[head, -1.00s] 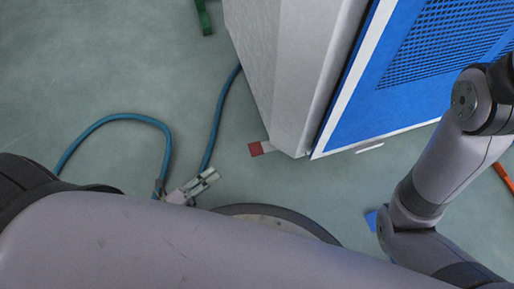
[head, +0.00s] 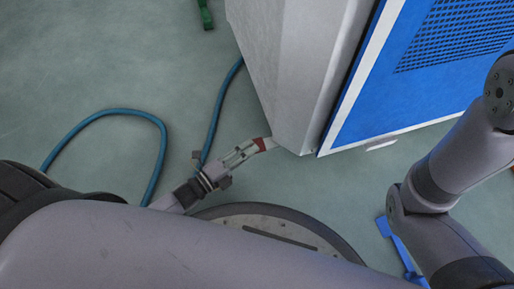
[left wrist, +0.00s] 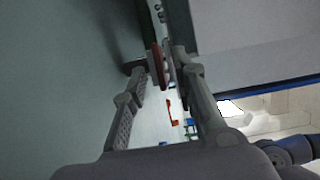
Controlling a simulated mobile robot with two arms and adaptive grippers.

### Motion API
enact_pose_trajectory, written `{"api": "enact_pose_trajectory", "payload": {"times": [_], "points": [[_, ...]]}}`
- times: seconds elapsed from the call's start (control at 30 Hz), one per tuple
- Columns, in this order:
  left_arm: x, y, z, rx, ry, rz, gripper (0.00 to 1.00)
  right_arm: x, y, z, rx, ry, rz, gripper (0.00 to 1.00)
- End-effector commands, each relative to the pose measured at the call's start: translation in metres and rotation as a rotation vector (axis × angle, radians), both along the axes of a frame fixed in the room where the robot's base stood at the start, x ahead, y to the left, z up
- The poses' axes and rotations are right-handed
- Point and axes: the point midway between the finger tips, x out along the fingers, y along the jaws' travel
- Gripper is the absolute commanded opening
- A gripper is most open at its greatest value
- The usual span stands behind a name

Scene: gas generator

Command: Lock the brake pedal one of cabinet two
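A brake pedal with a red end (head: 264,143) sticks out low at the near left corner of the grey and blue cabinet (head: 290,75). My left gripper (head: 250,150) reaches it from the lower left, low over the floor. In the left wrist view, the red pedal end (left wrist: 158,68) lies between the two fingertips of the left gripper (left wrist: 158,64), closer to the right finger. The fingers stand apart with a gap beside the left one, so the gripper looks open. My right arm shows at the right, but its gripper is out of view.
A blue cable (head: 160,150) loops over the floor behind my left gripper. A pale handle-like part (head: 381,145) sits under the blue cabinet front. A blue piece (head: 402,246) is at the lower right, and a green piece (head: 206,14) at the top.

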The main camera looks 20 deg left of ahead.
Motion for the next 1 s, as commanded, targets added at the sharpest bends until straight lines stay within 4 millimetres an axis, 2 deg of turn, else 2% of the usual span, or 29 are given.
{"api": "enact_pose_trajectory", "payload": {"times": [0.03,0.2,0.6,1.0], "points": [[0.008,-0.006,-0.002,-0.002,-0.005,-0.001,0.26,0.0,0.0,-0.008,0.0,0.0,0.0,0.4],[0.024,-0.016,-0.002,0.0,-0.002,0.0,0.26,0.0,0.0,-0.016,-0.001,0.0,0.0,0.4],[0.03,-0.02,0.001,0.0,0.0,0.0,0.26,0.0,0.0,-0.017,-0.001,-0.001,0.0,0.4],[0.03,-0.02,0.001,-0.002,-0.003,0.0,0.0,0.0,0.0,-0.017,-0.001,0.0,0.0,0.4]]}}
